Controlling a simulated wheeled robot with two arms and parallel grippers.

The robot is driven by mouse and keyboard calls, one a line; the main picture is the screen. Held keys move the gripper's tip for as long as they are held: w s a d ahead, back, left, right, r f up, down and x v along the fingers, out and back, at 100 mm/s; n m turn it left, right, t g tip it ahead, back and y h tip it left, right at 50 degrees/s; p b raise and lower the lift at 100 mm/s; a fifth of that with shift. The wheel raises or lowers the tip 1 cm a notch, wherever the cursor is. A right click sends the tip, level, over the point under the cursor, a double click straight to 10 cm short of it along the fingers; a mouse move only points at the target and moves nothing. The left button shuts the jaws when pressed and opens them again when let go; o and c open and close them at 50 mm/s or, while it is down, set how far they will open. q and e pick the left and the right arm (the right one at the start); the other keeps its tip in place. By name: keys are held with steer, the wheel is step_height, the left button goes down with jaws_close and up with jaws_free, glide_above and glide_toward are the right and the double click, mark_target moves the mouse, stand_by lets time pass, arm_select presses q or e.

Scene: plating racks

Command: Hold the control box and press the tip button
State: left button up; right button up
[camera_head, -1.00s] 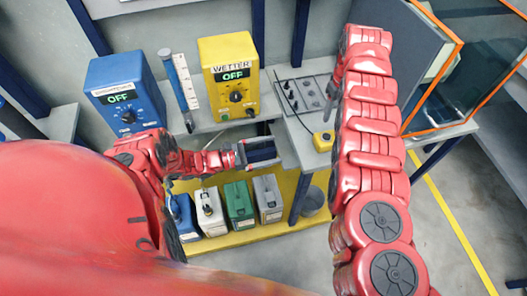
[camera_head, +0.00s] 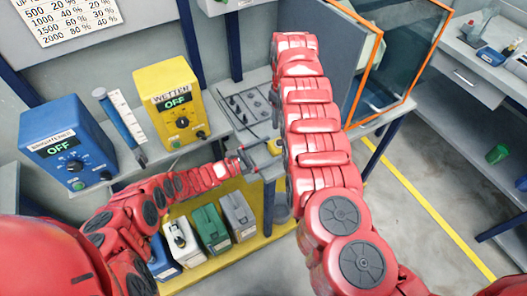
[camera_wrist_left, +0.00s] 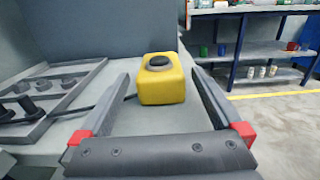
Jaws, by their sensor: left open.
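The control box is a small yellow box (camera_wrist_left: 162,88) with a round black button (camera_wrist_left: 159,61) on top. It stands upright on the grey bench. In the head view, the box (camera_head: 275,147) shows small beside my right arm. My left gripper (camera_head: 263,152) is open and close in front of it. In the left wrist view, the fingers (camera_wrist_left: 160,76) point at the box, one on each side, with gaps between. My right arm (camera_head: 318,130) stands upright in the head view; its gripper is mostly hidden behind the arm, so its jaws cannot be made out.
A grey rack plate with black knobs (camera_wrist_left: 40,92) lies left of the box. Several canisters (camera_head: 210,228) stand below. An orange-framed glass cabinet (camera_head: 395,55) is at right.

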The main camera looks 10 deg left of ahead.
arm_select(q)
steer(key=shift+c, duration=0.3)
steer(key=c, duration=1.4)
arm_select(e)
steer(key=shift+c, duration=0.2)
jaws_close()
stand_by(0.8)
